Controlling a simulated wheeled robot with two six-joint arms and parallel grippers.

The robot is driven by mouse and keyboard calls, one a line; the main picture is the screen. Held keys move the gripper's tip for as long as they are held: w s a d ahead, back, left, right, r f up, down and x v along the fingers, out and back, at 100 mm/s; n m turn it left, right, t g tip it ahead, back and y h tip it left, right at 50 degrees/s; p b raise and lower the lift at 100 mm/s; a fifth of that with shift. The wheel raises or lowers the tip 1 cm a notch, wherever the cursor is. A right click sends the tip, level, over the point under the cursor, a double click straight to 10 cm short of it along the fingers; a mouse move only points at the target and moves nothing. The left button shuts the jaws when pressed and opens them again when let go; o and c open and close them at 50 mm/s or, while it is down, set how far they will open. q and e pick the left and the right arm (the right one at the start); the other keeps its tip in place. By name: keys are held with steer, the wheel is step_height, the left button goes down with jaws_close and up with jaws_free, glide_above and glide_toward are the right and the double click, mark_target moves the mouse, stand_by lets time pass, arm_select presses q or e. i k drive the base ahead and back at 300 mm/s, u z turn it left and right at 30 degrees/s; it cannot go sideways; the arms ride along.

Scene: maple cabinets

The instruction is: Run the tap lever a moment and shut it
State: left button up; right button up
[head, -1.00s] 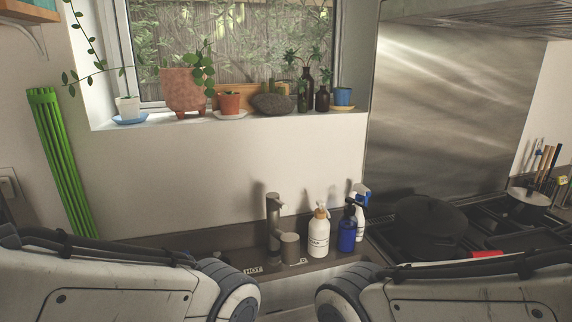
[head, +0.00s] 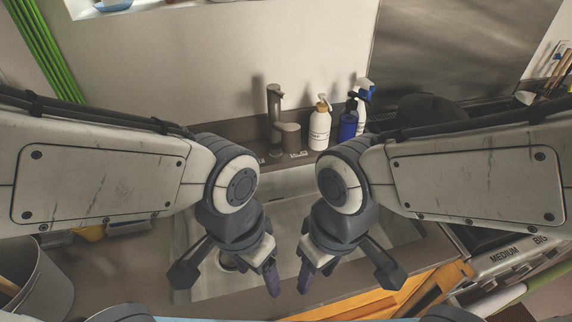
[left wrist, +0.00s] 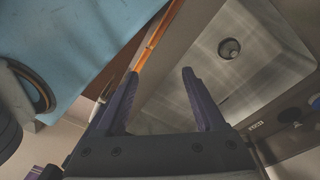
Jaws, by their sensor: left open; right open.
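The grey tap (head: 274,108) stands upright behind the sink (head: 292,180) in the head view. A short, wide grey cylinder (head: 288,138) at its right side looks like its lever. Small labels lie on the ledge beside the tap base. No water stream is visible. My left gripper (head: 228,274) is open and empty over the sink's left part, in front of and below the tap. In the left wrist view its fingers (left wrist: 160,84) are spread beside the sink basin (left wrist: 190,95). My right gripper (head: 347,272) is open and empty over the sink's right part. Neither gripper touches the tap.
A dark pan (head: 428,106) sits on the hob at right. A grey bin (head: 35,283) is at lower left. Wall space behind the tap is clear.

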mark_target(285, 97)
steer(key=k, duration=1.05)
steer(key=z, duration=1.05)
steer(key=i, duration=1.4)
steer(key=u, duration=0.7)
